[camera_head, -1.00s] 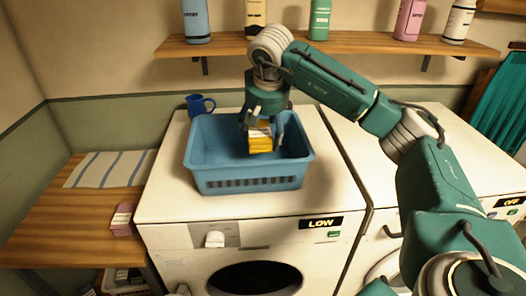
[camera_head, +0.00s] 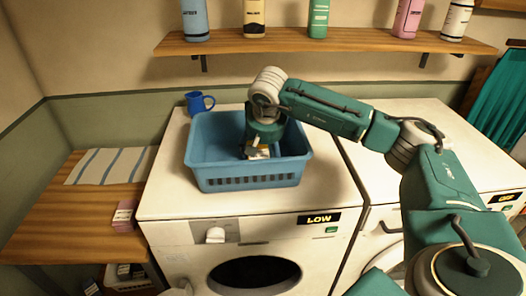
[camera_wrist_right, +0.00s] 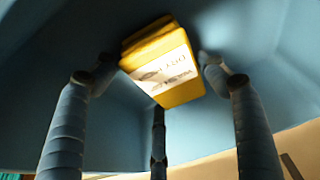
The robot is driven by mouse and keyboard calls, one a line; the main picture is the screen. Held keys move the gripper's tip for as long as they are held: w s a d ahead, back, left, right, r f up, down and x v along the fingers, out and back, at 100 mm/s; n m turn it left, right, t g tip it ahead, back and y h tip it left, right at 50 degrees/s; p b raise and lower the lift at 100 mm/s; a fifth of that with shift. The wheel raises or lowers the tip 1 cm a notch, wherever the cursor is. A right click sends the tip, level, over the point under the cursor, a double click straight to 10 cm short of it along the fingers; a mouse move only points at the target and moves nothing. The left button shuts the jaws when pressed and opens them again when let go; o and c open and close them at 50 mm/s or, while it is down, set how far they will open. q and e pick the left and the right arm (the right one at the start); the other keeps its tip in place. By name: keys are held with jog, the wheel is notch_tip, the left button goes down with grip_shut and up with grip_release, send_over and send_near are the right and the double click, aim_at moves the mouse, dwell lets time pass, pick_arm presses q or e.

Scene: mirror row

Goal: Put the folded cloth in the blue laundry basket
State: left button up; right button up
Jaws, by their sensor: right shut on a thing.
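The blue laundry basket (camera_head: 246,181) stands on top of the left white washing machine, with its slotted front toward me. My right gripper (camera_head: 257,150) reaches down inside it, right of its middle. It is shut on the folded cloth (camera_head: 257,154), a yellow block with a white printed label. In the right wrist view the folded cloth (camera_wrist_right: 165,92) sits between the fingers, with blue basket walls around it. Whether the cloth touches the basket floor I cannot tell. My left gripper is not in view.
A blue mug (camera_head: 199,103) stands behind the basket. A shelf (camera_head: 330,43) with several bottles hangs above. A wooden table (camera_head: 60,225) at left holds a striped cloth (camera_head: 110,166) and a small pink labelled block (camera_head: 124,216).

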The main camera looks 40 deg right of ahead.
jog(key=o, duration=1.2)
jog(key=shift+f, duration=0.15)
jog(key=shift+r+p, duration=0.3)
jog(key=shift+r, duration=0.1)
jog(key=b+v, duration=0.3)
jog(key=v, duration=0.7)
jog(key=shift+a+r+b, duration=0.1)
jog(key=shift+r+b, duration=0.05)
jog(key=shift+b, duration=0.25)
jog(key=shift+s+a+r, duration=0.1)
jog(key=shift+s+r, duration=0.15)
jog(key=shift+r, duration=0.4)
